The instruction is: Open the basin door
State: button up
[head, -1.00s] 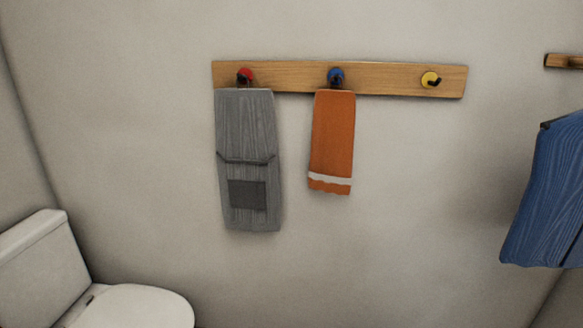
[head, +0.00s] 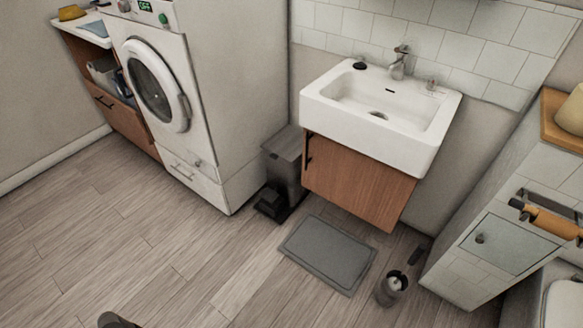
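The white basin (head: 387,113) is mounted on the tiled wall, right of centre in the head view. Under it is a wooden cabinet with a brown door (head: 356,180). The door looks shut. A small dark handle (head: 308,151) shows at the door's upper left edge.
A grey bin (head: 285,163) stands left of the cabinet, beside the washing machine (head: 187,87). A grey mat (head: 328,254) and a toilet brush holder (head: 391,288) lie before the cabinet. A tiled unit (head: 491,245) is at right. The floor (head: 150,248) at left is clear.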

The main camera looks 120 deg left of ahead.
aim_at(377, 192)
jog(key=u, duration=3.35)
jog(key=i+j+u, duration=0.5)
jog(key=i+j, duration=0.05)
jog(key=j, duration=0.1)
